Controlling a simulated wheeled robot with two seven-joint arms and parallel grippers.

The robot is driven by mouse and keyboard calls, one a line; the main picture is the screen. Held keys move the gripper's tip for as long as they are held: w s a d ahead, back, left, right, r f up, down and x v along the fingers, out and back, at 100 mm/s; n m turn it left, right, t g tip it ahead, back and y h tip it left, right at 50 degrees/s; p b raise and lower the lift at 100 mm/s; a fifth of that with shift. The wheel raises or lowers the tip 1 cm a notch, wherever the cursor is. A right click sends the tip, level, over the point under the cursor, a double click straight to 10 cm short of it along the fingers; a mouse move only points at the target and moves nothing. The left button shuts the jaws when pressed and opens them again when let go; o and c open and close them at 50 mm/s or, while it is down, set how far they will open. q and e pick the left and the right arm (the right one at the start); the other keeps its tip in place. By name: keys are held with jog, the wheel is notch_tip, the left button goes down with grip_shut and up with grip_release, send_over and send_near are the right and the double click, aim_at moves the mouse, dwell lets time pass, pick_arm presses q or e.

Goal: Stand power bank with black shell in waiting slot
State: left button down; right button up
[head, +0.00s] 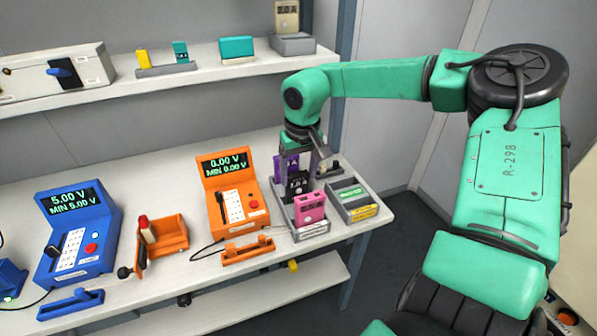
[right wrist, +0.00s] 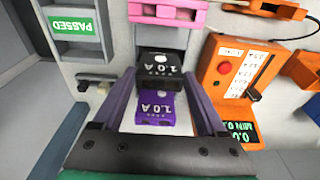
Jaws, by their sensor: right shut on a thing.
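My right gripper (head: 299,178) is shut on the black-shelled power bank (head: 298,187), which is upright over the back part of a grey slotted holder (head: 313,232). In the right wrist view the black bank (right wrist: 163,62) shows a "1.0 A" mark between my purple fingers (right wrist: 162,80). A purple power bank (right wrist: 160,108) is right beside it, and shows partly behind my fingers in the head view (head: 281,162). A pink power bank (head: 309,208) stands in the holder's front. The black bank's lower end is hidden, so I cannot tell whether it touches the holder. My left gripper is not in view.
A grey bin (head: 360,211) with a green "PASSED" card (head: 350,192) stands to the right. An orange meter (head: 235,195) reading 0.00 V, with an orange cradle (head: 246,250), is close on the left. A blue meter (head: 78,232) is farther left. A shelf (head: 200,76) runs above.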

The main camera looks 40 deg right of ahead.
jog(key=shift+f+b, duration=0.55)
jog(key=shift+f, duration=0.25)
jog(key=o, duration=1.3)
jog(key=r, duration=0.4)
jog(key=s+r, duration=0.1)
jog(key=r, duration=0.4)
jog(key=s+r, duration=0.1)
jog(key=r, duration=0.4)
jog(key=shift+a+r, duration=0.2)
jog(key=shift+a, duration=0.1)
